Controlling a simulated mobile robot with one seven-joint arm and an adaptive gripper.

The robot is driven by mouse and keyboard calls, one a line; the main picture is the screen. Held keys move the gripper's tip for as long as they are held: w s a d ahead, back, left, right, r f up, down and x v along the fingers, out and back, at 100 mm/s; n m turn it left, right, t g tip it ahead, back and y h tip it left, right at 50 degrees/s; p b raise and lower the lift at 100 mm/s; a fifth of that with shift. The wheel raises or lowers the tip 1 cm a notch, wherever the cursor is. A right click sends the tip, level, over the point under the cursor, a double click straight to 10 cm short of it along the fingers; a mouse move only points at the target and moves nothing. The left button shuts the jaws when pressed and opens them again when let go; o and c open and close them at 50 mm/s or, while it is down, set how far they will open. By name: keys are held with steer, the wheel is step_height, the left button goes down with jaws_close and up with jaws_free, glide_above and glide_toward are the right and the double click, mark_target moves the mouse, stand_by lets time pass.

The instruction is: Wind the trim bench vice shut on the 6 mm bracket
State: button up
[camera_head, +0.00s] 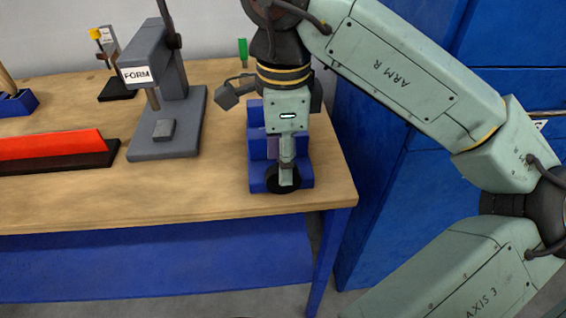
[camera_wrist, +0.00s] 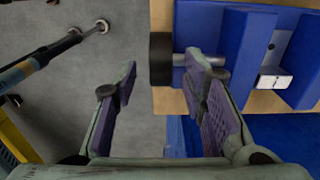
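The blue trim bench vice (camera_head: 303,181) stands at the right end of the wooden bench. Its black handwheel (camera_head: 271,181) faces the bench's front edge; it also shows in the wrist view (camera_wrist: 160,60), with a metal screw running from it to the blue jaws (camera_wrist: 247,45). A small pale metal piece, perhaps the 6 mm bracket (camera_wrist: 274,81), shows between the jaws; its grip there is unclear. My gripper (camera_head: 287,178) points down over the handwheel. In the wrist view its two purple-padded fingers (camera_wrist: 160,78) are spread apart, with the wheel showing between their tips. Contact cannot be told.
A grey press marked FORM (camera_head: 137,75) stands left of the vice. A long orange-red piece (camera_head: 50,144) lies on a dark base at the left. A green-handled tool (camera_head: 243,51) is at the back. Blue cabinets (camera_head: 385,170) stand right of the bench.

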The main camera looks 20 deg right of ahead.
steer(key=shift+f, duration=1.2)
steer(key=shift+c, duration=0.5)
jaws_close()
